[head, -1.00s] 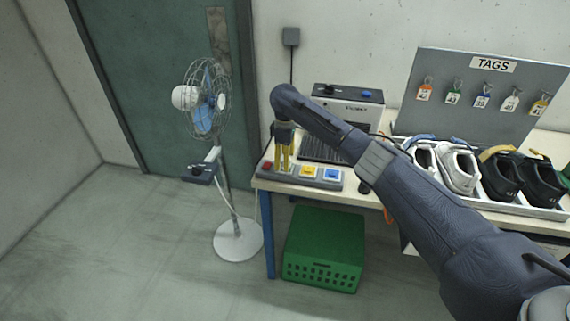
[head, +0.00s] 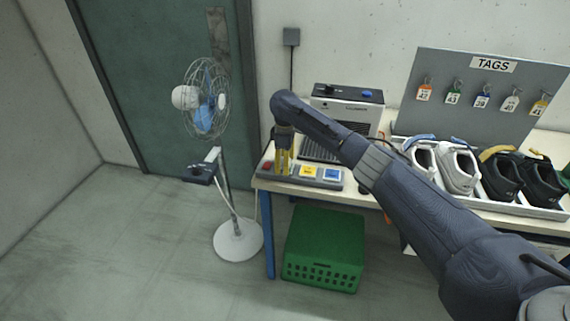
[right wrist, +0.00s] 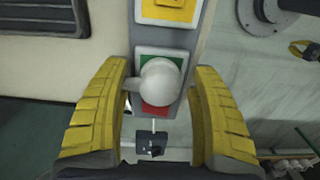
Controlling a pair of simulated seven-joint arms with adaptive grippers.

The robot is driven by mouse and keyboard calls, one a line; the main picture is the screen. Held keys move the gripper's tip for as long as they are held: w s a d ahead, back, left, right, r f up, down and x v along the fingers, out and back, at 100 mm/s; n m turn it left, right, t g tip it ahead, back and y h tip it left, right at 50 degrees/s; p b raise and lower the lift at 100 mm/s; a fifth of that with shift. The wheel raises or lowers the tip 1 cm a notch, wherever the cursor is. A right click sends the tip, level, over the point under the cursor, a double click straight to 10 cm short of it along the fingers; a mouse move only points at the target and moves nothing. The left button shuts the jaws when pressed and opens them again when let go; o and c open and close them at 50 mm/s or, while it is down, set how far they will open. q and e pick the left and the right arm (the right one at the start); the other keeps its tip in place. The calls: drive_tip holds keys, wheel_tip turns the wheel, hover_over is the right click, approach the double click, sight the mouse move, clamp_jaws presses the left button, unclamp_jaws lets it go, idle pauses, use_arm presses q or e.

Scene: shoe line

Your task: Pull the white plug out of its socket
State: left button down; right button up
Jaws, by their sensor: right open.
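The white plug (right wrist: 160,80) is a rounded white knob with a short stub at its left. In the right wrist view it sits over the green-framed socket (right wrist: 145,52) of the grey socket strip (right wrist: 197,45). My right gripper (right wrist: 160,100) is open, with one yellow finger on each side of the plug. The left finger is close to the stub; I cannot tell whether they touch. In the head view my right gripper (head: 283,168) points down at the strip (head: 340,185) and hides the plug. My left gripper is not in view.
The strip lies at the table's (head: 400,196) front left, with red (head: 266,166), yellow (head: 309,171) and blue (head: 332,174) sockets. A fan (head: 202,105) stands left of the table. A grey machine (head: 345,110) is behind, shoes (head: 458,170) at right, a green crate (head: 324,245) below.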

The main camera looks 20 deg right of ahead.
idle(0.4)
clamp_jaws()
idle(0.4)
drive_tip(key=shift+r, duration=0.15)
drive_tip(key=shift+r, duration=2.75)
drive_tip(key=shift+r, duration=0.15)
